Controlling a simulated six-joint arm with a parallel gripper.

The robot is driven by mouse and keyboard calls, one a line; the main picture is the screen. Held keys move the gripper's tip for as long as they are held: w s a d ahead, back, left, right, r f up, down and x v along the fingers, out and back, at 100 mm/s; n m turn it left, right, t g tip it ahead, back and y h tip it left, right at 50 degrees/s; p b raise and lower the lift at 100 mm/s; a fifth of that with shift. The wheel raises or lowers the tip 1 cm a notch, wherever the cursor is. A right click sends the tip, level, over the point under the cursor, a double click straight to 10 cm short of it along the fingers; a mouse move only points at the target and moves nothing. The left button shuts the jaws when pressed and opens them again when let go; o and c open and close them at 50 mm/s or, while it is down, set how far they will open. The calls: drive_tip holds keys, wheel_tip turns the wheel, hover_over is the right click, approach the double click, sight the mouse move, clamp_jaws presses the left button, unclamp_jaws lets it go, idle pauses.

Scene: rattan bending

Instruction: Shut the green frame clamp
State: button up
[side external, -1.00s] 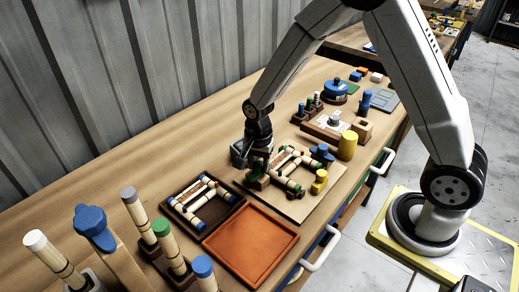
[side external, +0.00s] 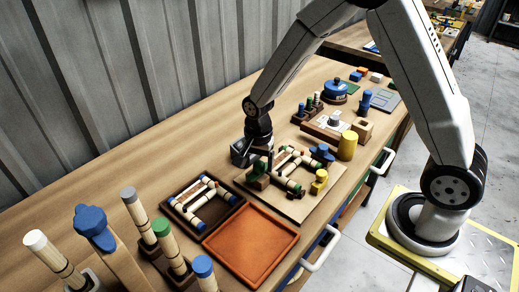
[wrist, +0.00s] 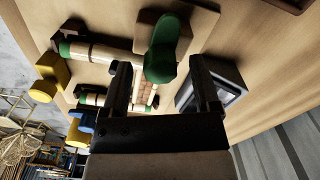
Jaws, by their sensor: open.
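The green frame clamp (side external: 258,181) stands at the near left corner of a light board that carries a frame of pale rattan pieces (side external: 283,172). In the wrist view its rounded green lever (wrist: 166,50) lies between and beyond my fingertips, over a brown block (wrist: 172,25). I cannot tell whether the clamp is fully shut. My gripper (side external: 262,152) is above and just behind the clamp in the side view. In the wrist view my gripper (wrist: 160,68) has its two dark fingers spread, with nothing held. Whether a finger touches the lever is unclear.
A dark grey box (side external: 240,155) is close beside my gripper. A blue clamp (side external: 322,153) and a yellow clamp (side external: 319,183) sit on the board's other sides. A yellow cylinder (side external: 347,146) stands behind. A dark tray (side external: 178,199) and an empty orange tray (side external: 250,245) lie in front.

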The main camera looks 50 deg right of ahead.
sight(262, 166)
drive_tip(key=shift+r, duration=3.6)
drive_tip(key=shift+s+r+n, duration=0.1)
drive_tip(key=shift+s+n, duration=0.5)
drive_tip(key=s+d+n+t, duration=0.1)
drive_tip(key=s+n+t, duration=0.1)
drive_tip(key=s+n, duration=0.8)
drive_tip(key=shift+s+r+n+t, duration=0.25)
drive_tip(key=shift+n+t, duration=0.05)
drive_tip(key=shift+n, duration=0.9)
drive_tip(key=shift+w+d, duration=0.1)
drive_tip(key=shift+d, duration=0.05)
